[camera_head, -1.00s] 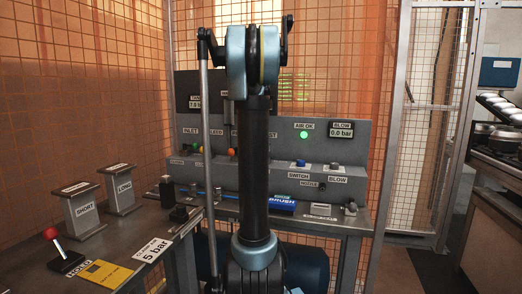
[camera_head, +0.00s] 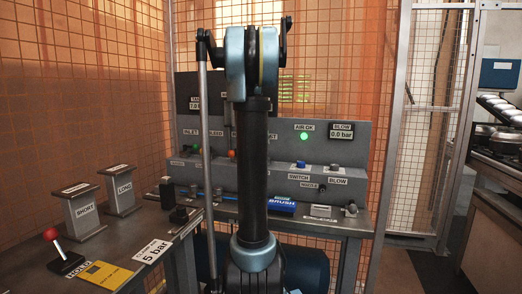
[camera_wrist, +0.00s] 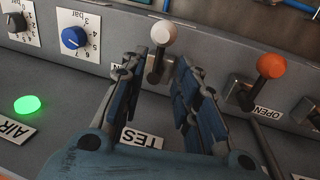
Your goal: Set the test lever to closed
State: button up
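My gripper (camera_wrist: 157,68) is open, with one dark finger on each side of the lever's stem. A gap shows between the fingers, and the knob stands beyond the fingertips. I cannot tell whether either finger touches the stem. In the head view my own arm hides the gripper and the test lever.
An orange-knobbed lever (camera_wrist: 270,66) with an "OPEN" label stands close to the right finger in the wrist view. A blue dial (camera_wrist: 74,38) and a lit green lamp (camera_wrist: 27,104) are at the left. In the head view, a red-knobbed lever (camera_head: 50,234) stands on the left bench.

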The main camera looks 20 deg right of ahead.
notch_tip(320, 180, up, 8)
jog(key=a, duration=0.1)
jog(key=shift+w+a+f, duration=0.15)
jog(key=shift+w, duration=0.3)
jog(key=shift+a, duration=0.1)
jog(key=s+a+f+n+t, duration=0.1)
jog(key=s+a+f+n, duration=0.1)
jog(key=s+a+f, duration=0.4)
jog(key=s+a+f+n+t+y, duration=0.1)
jog(key=s+a+f+n, duration=0.2)
jog(key=s+f, duration=1.2)
jog(key=s+a+f+n+t, duration=0.1)
jog(key=s+a+f+n, duration=0.1)
jog(key=s+a+f, duration=0.7)
notch_tip(320, 180, down, 6)
jog(key=shift+s+a+f+n+t+y, duration=0.1)
jog(key=shift+s+a+n+t+y, duration=0.25)
jog(key=shift+s, duration=0.7)
